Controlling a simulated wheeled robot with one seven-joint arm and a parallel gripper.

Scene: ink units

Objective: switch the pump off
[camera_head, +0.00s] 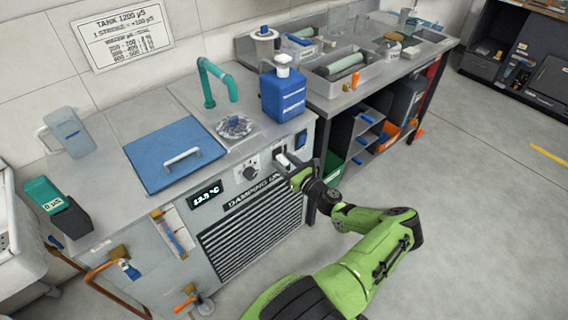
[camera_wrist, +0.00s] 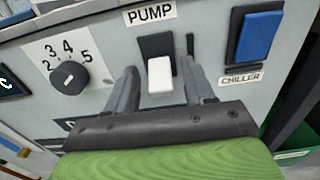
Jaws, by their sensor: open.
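The pump switch (camera_wrist: 160,75) is a white rocker in a dark frame under a "PUMP" label (camera_wrist: 150,14) in the wrist view. Its lower part stands out toward me. My gripper (camera_wrist: 160,82) is open, with one finger on each side of the white rocker. I cannot tell whether either finger touches it. In the head view my gripper (camera_head: 297,174) is at the front panel of the damping unit (camera_head: 250,240), at its upper right, and partly hides the pump switch.
A blue chiller switch (camera_wrist: 257,35) is right of the pump switch. A numbered dial (camera_wrist: 69,78) is to its left. A temperature display (camera_head: 206,196) is further left. A blue bottle (camera_head: 283,95) stands on the unit's top near the edge. The floor (camera_head: 470,200) at right is clear.

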